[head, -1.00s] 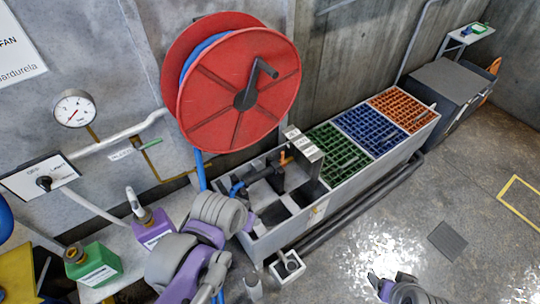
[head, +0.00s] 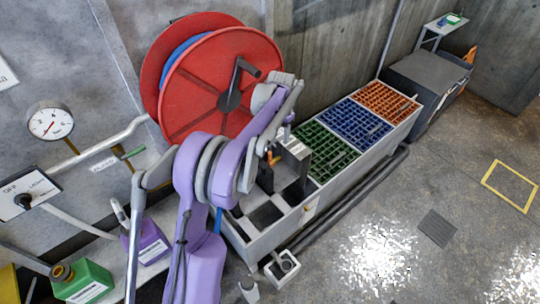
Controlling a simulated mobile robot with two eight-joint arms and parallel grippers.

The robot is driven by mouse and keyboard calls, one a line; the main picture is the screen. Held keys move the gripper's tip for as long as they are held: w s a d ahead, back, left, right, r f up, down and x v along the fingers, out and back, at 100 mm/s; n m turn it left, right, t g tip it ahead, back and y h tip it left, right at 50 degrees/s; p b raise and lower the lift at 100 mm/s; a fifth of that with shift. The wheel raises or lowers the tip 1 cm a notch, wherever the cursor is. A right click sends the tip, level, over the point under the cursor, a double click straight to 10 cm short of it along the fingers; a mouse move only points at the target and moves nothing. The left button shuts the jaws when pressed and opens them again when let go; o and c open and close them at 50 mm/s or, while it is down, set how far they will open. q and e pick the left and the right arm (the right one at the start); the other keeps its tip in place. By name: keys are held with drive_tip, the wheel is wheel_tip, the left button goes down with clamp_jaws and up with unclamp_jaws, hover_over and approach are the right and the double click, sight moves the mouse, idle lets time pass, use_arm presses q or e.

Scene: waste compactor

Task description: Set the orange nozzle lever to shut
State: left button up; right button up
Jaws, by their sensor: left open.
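The orange nozzle lever (head: 273,158) shows as a small orange piece beside a grey bracket box (head: 294,153), over the open left end of the long bin trough. Its exact setting is too small to read. The dark nozzle body near it is mostly hidden behind my arm. My left gripper (head: 283,133) is open, just above and slightly right of the lever in the picture. The wrist partly covers the jaws, and I cannot tell whether they touch the lever. My right gripper is out of view.
The red hose reel (head: 205,95) stands close behind my left arm. The trough holds green (head: 325,150), blue (head: 357,122) and orange (head: 388,100) grids. The floor at right is mostly clear.

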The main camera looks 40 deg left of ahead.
use_arm(q)
drive_tip(key=g, duration=0.1)
hover_over(270, 161)
drive_tip(key=f, duration=0.7)
drive_tip(key=shift+w+a+f, duration=0.25)
drive_tip(key=shift+w, duration=0.1)
wheel_tip(270, 161, down, 11)
clamp_jaws()
idle(0.8)
